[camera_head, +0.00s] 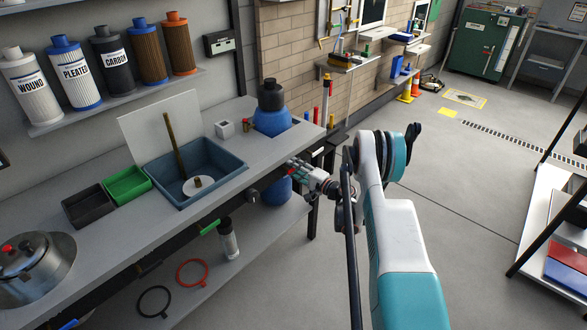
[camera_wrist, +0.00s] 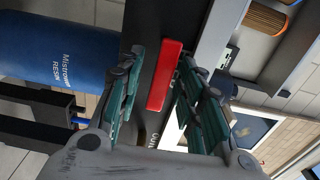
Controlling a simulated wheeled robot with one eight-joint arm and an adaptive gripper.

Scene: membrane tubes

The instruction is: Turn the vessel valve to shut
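The blue resin vessel (camera_head: 272,121) with a dark cap stands at the right end of the bench, its lower part showing below the bench top. It also fills the left of the wrist view (camera_wrist: 50,50), with its label sideways. The red valve handle (camera_wrist: 165,76) sits on a dark panel in the wrist view. My gripper (camera_wrist: 161,62) is open, with its green fingers on both sides of the handle. The right finger looks very close to it; I cannot tell whether it touches. In the head view my gripper (camera_head: 293,167) is at the bench's right end.
The bench (camera_head: 85,215) holds a blue basin (camera_head: 225,158), a green bin (camera_head: 127,185), a dark bin (camera_head: 88,206) and a steel pot (camera_head: 35,268). Several filter cartridges stand on the wall shelf (camera_head: 120,105). The floor (camera_head: 465,200) to the right is open.

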